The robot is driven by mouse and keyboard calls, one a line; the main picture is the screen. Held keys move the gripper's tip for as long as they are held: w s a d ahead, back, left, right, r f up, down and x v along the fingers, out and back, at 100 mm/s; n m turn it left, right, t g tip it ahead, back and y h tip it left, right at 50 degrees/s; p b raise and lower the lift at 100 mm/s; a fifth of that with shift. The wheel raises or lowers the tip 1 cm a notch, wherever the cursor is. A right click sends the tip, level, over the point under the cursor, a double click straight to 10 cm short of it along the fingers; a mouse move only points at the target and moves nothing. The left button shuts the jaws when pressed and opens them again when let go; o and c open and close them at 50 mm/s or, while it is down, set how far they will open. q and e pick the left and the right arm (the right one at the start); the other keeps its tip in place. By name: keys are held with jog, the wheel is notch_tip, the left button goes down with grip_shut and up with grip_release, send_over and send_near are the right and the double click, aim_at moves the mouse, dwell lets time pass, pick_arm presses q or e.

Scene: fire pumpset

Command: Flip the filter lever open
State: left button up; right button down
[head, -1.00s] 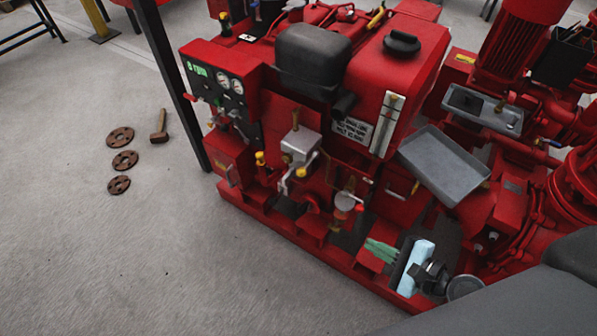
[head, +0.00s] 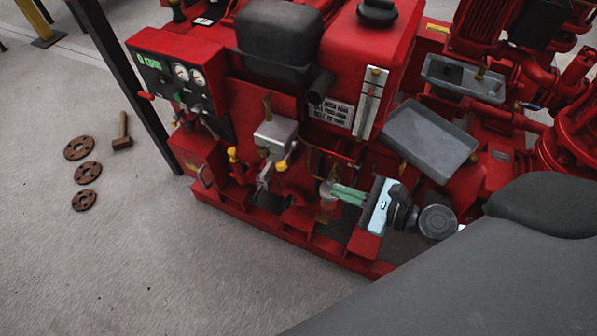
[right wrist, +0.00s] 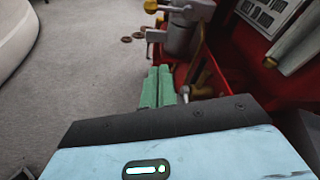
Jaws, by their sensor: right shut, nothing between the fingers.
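My right gripper (head: 335,190) has green fingers and a pale blue body. It reaches in from the right at the front of the red pumpset (head: 215,185). The fingers are together with nothing between them. A small filter bowl (head: 326,210) is just below and left of the fingertips, partly covered by them. The red-tipped lever beside it does not show clearly now. In the right wrist view the fingers (right wrist: 159,72) point at grey metal fittings (right wrist: 183,38); I cannot tell whether they touch anything. My left gripper is not in view.
A silver box with yellow knobs (head: 276,135) is left of the fingers. A grey tray (head: 430,138) sits above and right of my gripper. Rusty flanges (head: 87,172) and a mallet (head: 122,132) lie on the open floor at left.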

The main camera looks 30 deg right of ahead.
aim_at(286, 158)
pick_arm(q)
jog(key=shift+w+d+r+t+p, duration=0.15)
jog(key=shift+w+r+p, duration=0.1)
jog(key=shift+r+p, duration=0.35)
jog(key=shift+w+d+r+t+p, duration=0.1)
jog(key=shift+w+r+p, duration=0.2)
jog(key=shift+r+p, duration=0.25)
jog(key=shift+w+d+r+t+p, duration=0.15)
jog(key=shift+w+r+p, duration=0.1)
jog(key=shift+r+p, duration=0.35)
pick_arm(e)
jog(key=w+a+r, duration=0.1)
jog(key=w+a, duration=0.6)
jog(key=w, duration=0.1)
jog(key=shift+r, duration=0.15)
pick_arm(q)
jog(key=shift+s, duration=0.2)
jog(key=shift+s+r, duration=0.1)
pick_arm(e)
jog(key=shift+r, duration=0.1)
pick_arm(q)
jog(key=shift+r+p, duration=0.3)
jog(key=shift+p, duration=0.1)
pick_arm(e)
jog(key=shift+r+m, duration=0.15)
jog(key=shift+m, duration=0.15)
